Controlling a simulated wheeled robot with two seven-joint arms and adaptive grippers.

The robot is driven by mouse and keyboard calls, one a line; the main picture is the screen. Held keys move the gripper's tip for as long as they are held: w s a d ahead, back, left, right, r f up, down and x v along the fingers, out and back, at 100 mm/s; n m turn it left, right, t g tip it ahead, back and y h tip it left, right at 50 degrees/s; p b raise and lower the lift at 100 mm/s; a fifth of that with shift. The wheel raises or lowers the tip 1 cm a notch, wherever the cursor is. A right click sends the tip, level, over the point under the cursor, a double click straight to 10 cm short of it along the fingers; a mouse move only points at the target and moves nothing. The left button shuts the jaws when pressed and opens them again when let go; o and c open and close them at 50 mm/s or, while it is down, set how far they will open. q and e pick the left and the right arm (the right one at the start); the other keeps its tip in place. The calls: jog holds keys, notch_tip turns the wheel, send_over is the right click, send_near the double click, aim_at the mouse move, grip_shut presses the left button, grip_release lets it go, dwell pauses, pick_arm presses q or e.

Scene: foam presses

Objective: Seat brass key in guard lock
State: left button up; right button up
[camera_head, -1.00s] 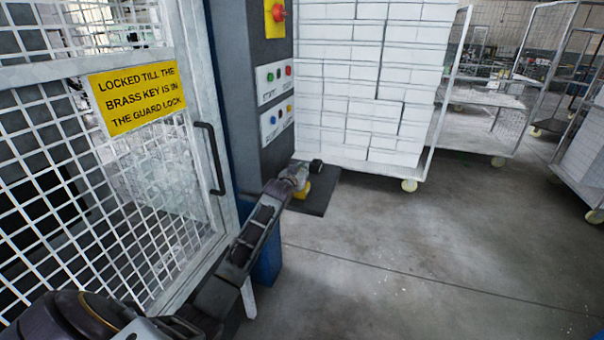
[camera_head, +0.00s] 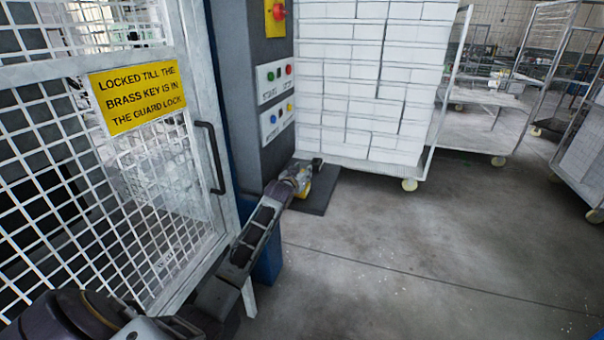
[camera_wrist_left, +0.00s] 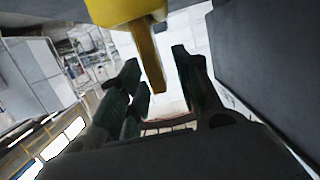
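The fingers of my left gripper (camera_wrist_left: 160,75) stand apart on either side of the bar, with gaps visible. I cannot tell whether the yellow body is the guard lock or a key holder. My right gripper is out of view.
A mesh guard door (camera_head: 150,215) with a black handle (camera_head: 211,158) and yellow sign (camera_head: 135,95) stands at left, shut. A dark slab (camera_head: 318,192) is beside the cabinet. A trolley of white boxes (camera_head: 365,80) stands behind.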

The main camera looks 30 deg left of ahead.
pick_arm(q)
jog(key=shift+r, duration=0.15)
jog(key=shift+s, duration=0.1)
jog(key=shift+s+d, duration=0.15)
jog(key=shift+s, duration=0.25)
jog(key=shift+s+d+r, duration=0.15)
jog(key=shift+s+r, duration=0.05)
jog(key=shift+s, duration=0.45)
jog(key=v, duration=0.9)
jog(key=shift+s, duration=0.25)
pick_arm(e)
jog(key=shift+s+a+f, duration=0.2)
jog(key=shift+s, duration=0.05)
